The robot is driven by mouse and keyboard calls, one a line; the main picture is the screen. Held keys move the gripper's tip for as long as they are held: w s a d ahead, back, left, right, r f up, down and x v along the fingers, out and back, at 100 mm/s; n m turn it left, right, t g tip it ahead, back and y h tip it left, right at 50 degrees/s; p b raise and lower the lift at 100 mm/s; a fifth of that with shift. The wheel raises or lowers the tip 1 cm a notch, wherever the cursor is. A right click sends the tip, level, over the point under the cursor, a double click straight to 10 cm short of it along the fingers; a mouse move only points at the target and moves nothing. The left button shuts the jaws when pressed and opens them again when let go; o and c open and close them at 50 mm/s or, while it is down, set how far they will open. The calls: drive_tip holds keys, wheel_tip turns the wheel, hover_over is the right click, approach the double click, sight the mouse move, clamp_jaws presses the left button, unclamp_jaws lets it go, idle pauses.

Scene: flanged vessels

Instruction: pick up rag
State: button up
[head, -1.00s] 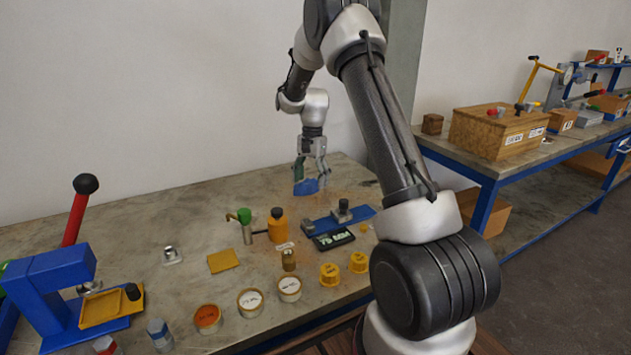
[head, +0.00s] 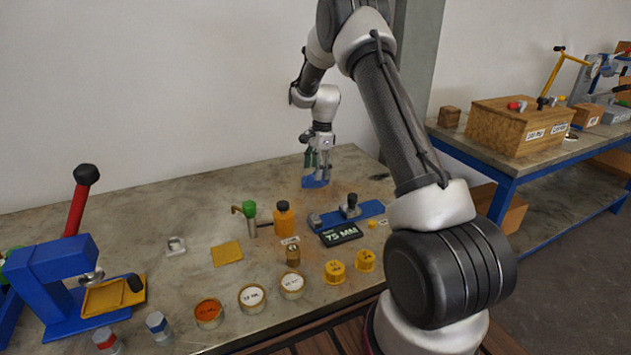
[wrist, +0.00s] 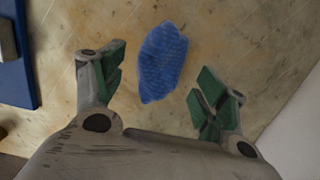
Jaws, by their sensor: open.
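The rag is a crumpled blue cloth (head: 315,181) on the bench top near the wall in the head view. In the wrist view the rag (wrist: 162,62) lies on the stained surface, a little beyond the fingertips and between their lines. My gripper (head: 318,160) points down over the rag in the head view and hides part of it. In the wrist view my gripper (wrist: 160,82) is open, with green finger pads on either side and nothing held. I cannot tell the exact height of the fingertips over the rag.
An orange bottle (head: 284,219) and a green-capped can (head: 249,217) are to the left. The bench around the rag is bare. The wall (head: 180,90) is close behind.

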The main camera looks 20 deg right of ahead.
wheel_tip(320, 180, down, 2)
drive_tip(key=shift+a+f, duration=0.15)
drive_tip(key=shift+f, duration=0.05)
drive_tip(key=c, duration=1.1)
drive_tip(key=shift+c, duration=0.2)
drive_tip(key=shift+r, duration=0.1)
wheel_tip(320, 180, up, 10)
drive_tip(key=o, duration=0.5)
drive_tip(key=c, duration=0.4)
